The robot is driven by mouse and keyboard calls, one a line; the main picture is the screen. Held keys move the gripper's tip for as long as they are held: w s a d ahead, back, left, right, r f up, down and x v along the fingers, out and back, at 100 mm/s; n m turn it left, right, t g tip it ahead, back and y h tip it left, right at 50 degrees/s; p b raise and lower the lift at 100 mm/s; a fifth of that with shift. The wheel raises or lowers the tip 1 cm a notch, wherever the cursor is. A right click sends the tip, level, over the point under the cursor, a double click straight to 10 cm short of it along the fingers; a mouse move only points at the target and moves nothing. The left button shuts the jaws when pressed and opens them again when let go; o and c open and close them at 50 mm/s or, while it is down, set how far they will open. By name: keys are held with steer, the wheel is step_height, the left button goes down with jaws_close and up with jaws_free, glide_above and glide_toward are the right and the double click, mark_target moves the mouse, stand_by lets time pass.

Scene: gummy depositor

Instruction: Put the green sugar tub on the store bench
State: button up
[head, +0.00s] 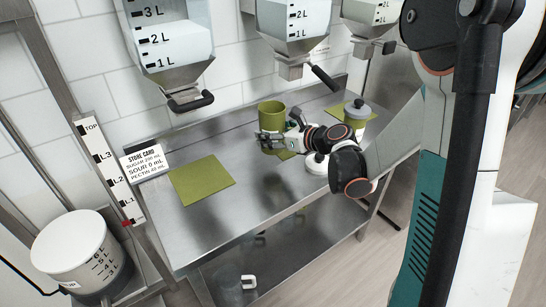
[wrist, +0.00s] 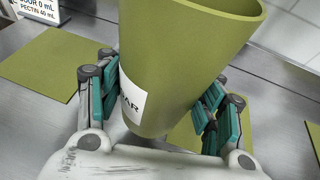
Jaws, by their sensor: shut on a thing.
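The green sugar tub (head: 271,114) is an olive, open-topped tub over the middle of the steel bench (head: 228,222). In the wrist view the tub (wrist: 180,60) fills the middle, with a white label partly covered by a finger. My gripper (head: 272,143) is shut on the tub, with teal-padded fingers (wrist: 165,100) on both sides of it. A green mat (wrist: 188,138) shows below and behind the tub. I cannot tell whether the tub's base touches it. The tub's lower part is hidden by my gripper in the head view.
A bare green mat (head: 202,180) lies on the bench at left, near the store card (head: 143,160). Hoppers (head: 165,40) with handles hang above the bench's back. A white bucket (head: 75,250) stands at lower left.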

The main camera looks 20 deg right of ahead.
mark_target(280, 152)
step_height(280, 152, down, 7)
steer(key=shift+b, duration=1.25)
steer(key=shift+r, duration=0.1)
steer(key=o, duration=1.5)
steer(key=shift+s+d+r, duration=0.1)
steer(key=shift+s+r, duration=0.05)
steer(key=p+v, duration=0.3)
steer(key=v, duration=0.8)
steer(key=shift+s+d, duration=0.2)
steer(key=shift+s, duration=0.1)
